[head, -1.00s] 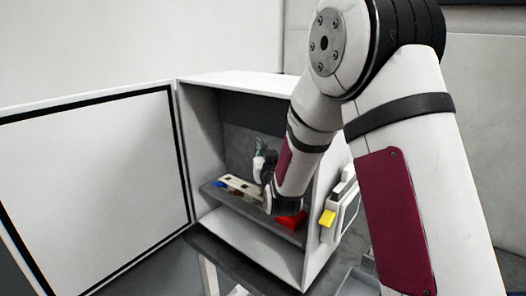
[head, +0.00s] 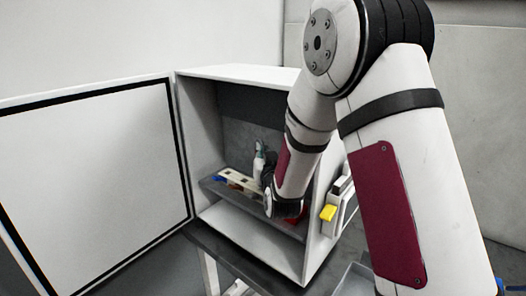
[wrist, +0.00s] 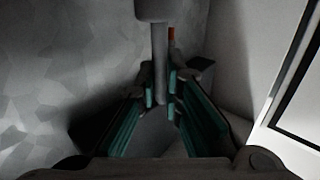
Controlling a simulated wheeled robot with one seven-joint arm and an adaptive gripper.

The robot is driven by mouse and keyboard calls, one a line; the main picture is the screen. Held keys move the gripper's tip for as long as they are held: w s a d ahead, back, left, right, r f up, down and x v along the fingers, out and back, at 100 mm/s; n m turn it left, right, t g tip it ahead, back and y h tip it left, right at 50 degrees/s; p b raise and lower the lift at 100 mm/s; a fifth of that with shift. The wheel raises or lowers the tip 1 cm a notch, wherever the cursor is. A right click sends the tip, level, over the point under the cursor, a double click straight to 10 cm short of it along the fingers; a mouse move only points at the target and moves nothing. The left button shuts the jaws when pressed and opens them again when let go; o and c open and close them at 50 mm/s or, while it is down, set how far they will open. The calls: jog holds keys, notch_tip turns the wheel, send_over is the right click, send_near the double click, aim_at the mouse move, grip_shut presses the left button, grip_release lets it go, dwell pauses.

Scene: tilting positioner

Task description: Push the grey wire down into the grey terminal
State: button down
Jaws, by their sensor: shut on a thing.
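In the wrist view, a grey rod-like piece (wrist: 160,62), probably the grey wire, stands between the fingertips of my gripper (wrist: 161,80). The green-padded fingers are closed on it. Its wider end is cut off by the top edge. My wrist hides part of that row. I cannot pick out the grey terminal, or tell whether the wire touches it.
The white cabinet (head: 236,72) has its door (head: 90,185) swung open to the left. A grey shelf (head: 216,193) carries the strip, with a blue piece (head: 219,178) at its left end. A red block (head: 303,215) is mostly behind my arm.

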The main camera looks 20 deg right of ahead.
jog(key=shift+f, duration=0.65)
jog(key=c, duration=1.7)
grip_release()
jog(key=shift+o, duration=0.2)
jog(key=s, duration=0.7)
jog(key=shift+s+a, duration=0.25)
jog(key=shift+a, duration=0.1)
jog(key=s+r+g, duration=0.2)
jog(key=s+g, duration=0.2)
jog(key=s, duration=0.6)
jog(key=s+r+g+y+b, duration=0.1)
jog(key=s+g, duration=0.3)
jog(key=s, duration=0.7)
jog(key=s+r+n+g+b, duration=0.1)
jog(key=s+r+g, duration=0.2)
jog(key=s, duration=0.7)
jog(key=shift+s+d+r+g+y, duration=0.15)
jog(key=shift+s+d+g+y, duration=0.15)
jog(key=shift+g, duration=0.4)
